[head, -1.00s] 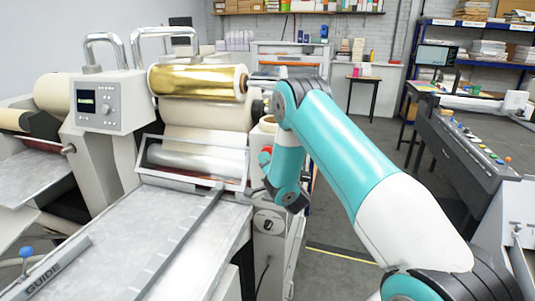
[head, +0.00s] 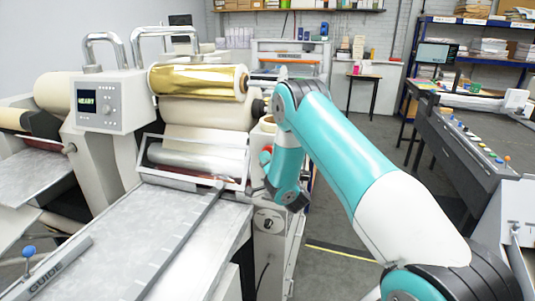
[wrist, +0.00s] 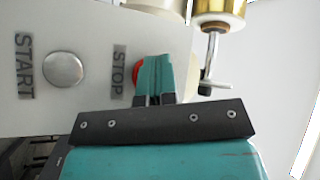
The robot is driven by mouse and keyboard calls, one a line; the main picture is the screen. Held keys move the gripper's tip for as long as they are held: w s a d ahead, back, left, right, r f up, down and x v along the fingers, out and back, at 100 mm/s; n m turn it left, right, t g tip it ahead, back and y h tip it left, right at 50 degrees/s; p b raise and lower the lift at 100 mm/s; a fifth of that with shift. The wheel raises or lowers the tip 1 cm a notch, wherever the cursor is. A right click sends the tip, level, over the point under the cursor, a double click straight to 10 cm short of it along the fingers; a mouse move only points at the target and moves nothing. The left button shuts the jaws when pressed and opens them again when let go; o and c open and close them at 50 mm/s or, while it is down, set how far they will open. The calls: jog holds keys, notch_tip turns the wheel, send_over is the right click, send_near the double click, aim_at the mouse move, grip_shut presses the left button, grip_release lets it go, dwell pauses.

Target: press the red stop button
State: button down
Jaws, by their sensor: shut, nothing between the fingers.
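The red stop button (wrist: 136,76) shows in the wrist view as a red edge to the left of my fingers, which hide most of it. The STOP label (wrist: 118,68) is just left of it. My gripper (wrist: 154,62) is shut and empty, its teal fingertips in front of the button. I cannot tell whether they touch it. In the head view the red button (head: 266,153) is partly visible beside my arm, on the machine's right side.
A silver button (wrist: 63,69) with a START label (wrist: 24,66) is left of the stop button. A metal handle (wrist: 208,75) is close to the right of my fingers. The laminator's display (head: 87,100) reads READY. A gold foil roll (head: 200,82) is above.

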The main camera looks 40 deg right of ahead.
jog(key=shift+s+a+b, duration=0.55)
jog(key=shift+a+b, duration=0.05)
jog(key=shift+b, duration=0.6)
jog(key=shift+a, duration=0.1)
jog(key=s+a+b, duration=0.1)
jog(key=a+b, duration=0.1)
jog(key=b, duration=0.1)
jog(key=s+a+b, duration=0.1)
jog(key=s+b, duration=0.1)
jog(key=b, duration=0.2)
jog(key=shift+a, duration=0.4)
dwell(0.3)
